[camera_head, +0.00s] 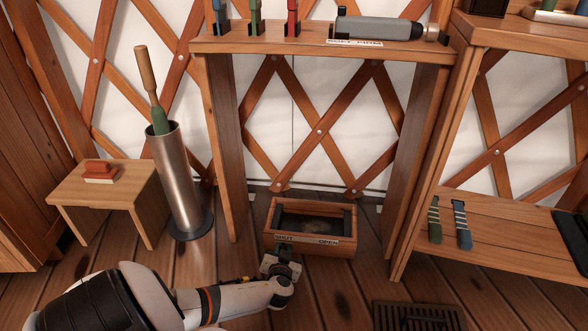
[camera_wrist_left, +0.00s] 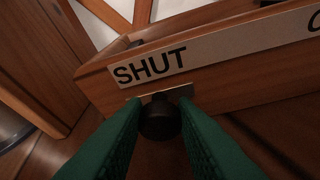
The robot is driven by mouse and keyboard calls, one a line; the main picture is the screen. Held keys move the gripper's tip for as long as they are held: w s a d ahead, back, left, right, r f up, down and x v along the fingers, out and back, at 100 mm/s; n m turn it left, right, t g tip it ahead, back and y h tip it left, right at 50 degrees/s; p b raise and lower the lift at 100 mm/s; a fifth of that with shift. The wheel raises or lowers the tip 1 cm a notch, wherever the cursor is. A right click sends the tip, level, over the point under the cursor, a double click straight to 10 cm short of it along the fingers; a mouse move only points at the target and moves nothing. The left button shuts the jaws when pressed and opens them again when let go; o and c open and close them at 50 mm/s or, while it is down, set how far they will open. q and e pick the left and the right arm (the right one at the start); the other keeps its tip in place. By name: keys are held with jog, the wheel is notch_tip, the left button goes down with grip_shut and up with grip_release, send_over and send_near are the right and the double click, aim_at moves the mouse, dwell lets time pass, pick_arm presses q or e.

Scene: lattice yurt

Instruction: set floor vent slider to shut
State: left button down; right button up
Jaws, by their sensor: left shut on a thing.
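The floor vent (camera_head: 337,247) is a low wooden box with a dark open top, standing on the floor under the shelf. A pale label on its front reads SHUT at the left and OPEN at the right. The slider's dark round knob (camera_wrist_left: 159,122) sits in front of a metal plate, just below the word SHUT in the left wrist view. My left gripper (camera_head: 283,257) is at the vent's front left, its green fingers on both sides of the knob, shut on it. The fingers hide the knob's sides. My right gripper is not in view.
A metal cylinder (camera_head: 177,185) with a green-and-wood handled tool stands to the left, beside a small table (camera_head: 132,180) with a red-and-white object. A floor grate (camera_head: 418,316) lies at the front right. Shelf side panels flank the vent.

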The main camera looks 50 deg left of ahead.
pick_arm(q)
jog(key=shift+s+a, duration=0.15)
jog(key=shift+a, duration=0.05)
jog(key=c, duration=1.1)
grip_release()
jog(key=shift+c, duration=0.2)
jog(key=shift+s+d+r+p, duration=0.25)
jog(key=shift+s+d+p, duration=0.05)
jog(key=shift+d+p, duration=0.1)
jog(key=p+v, duration=0.4)
jog(key=v, duration=0.4)
jog(key=shift+r+p, duration=0.2)
jog(key=shift+p, duration=0.15)
jog(key=shift+p+v, duration=0.45)
jog(key=shift+v, duration=0.6)
jog(key=shift+s+d, duration=0.3)
jog(key=shift+f, duration=0.1)
